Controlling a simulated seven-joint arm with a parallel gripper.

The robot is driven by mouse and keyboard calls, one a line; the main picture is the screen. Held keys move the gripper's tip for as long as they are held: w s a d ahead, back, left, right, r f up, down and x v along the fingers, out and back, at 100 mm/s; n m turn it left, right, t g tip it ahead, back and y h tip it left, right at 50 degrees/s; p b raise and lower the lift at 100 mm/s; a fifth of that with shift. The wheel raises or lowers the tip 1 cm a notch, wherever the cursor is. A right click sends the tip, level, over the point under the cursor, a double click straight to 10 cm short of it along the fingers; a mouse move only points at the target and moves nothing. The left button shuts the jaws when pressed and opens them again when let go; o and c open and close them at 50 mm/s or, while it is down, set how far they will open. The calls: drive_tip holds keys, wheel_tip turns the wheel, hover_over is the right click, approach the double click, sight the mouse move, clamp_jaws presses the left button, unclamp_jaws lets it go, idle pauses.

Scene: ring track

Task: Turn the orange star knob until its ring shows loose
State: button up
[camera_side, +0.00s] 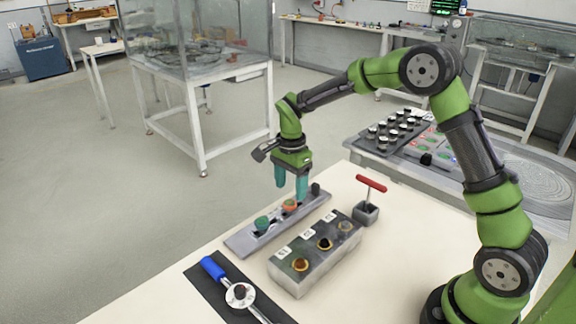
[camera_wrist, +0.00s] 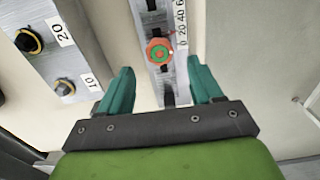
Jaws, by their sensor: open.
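The orange star knob (camera_wrist: 152,45) sits on a grey slotted rail (camera_wrist: 150,14) in the wrist view, with a green centre and a small red mark at its right. In the side view the knob (camera_side: 289,207) is on the rail (camera_side: 243,240), just below my fingers. My gripper (camera_wrist: 160,68) is open with nothing between its teal fingers; the knob lies in line with the gap, slightly beyond the tips. In the side view my gripper (camera_side: 291,192) points down over the rail. I cannot read a loose or tight sign on the ring.
A green knob (camera_side: 262,223) and a black knob (camera_side: 315,188) share the rail. A grey block (camera_side: 305,278) with numbered sockets stands close beside it. A red T-handle (camera_side: 371,183) stands behind, and a blue-handled tool (camera_side: 213,268) lies on a dark mat. A number scale (camera_wrist: 181,22) runs along the rail.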

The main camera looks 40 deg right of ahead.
sight(291, 202)
drive_tip(key=shift+f, duration=2.1)
drive_tip(key=shift+c, duration=0.3)
drive_tip(key=c, duration=1)
